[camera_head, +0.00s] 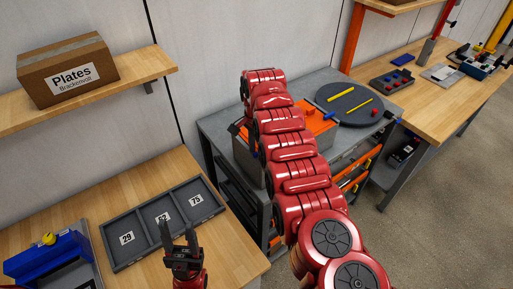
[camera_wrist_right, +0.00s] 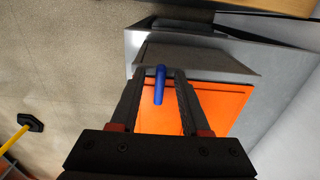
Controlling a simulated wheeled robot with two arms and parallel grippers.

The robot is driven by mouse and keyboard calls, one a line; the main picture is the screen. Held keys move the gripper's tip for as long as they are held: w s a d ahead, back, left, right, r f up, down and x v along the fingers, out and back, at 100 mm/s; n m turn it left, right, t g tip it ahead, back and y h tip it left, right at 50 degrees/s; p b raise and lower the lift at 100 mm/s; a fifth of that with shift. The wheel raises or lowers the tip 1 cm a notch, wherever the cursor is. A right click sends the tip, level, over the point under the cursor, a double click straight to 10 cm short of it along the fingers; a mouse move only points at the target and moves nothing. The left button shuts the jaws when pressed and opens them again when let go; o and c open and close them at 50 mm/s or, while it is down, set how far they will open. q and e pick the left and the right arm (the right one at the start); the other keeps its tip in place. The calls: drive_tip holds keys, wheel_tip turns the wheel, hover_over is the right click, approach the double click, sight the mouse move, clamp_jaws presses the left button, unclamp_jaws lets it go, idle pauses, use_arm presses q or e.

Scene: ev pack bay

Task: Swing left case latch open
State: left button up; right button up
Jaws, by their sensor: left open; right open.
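An orange-topped grey case (camera_head: 316,122) sits on a grey cart, largely hidden behind my right arm in the head view. In the right wrist view its orange face (camera_wrist_right: 222,104) and a grey side (camera_wrist_right: 205,60) show. A blue latch lever (camera_wrist_right: 159,86) stands at the edge between them. My right gripper (camera_wrist_right: 160,74) is open, with the lever between its two fingers; I cannot tell whether either finger touches it. The right gripper is hidden in the head view. My left gripper (camera_head: 179,236) is open and empty, in front of the numbered tray.
The grey cart (camera_head: 221,124) also carries a round dark disc (camera_head: 342,94) with yellow rods and red parts. A numbered tray (camera_head: 119,263) and a blue fixture (camera_head: 40,262) are on the left bench. A cardboard box (camera_head: 98,52) sits on the shelf above. Open floor lies right.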

drive_tip(key=shift+f, duration=0.1)
clamp_jaws()
idle(0.4)
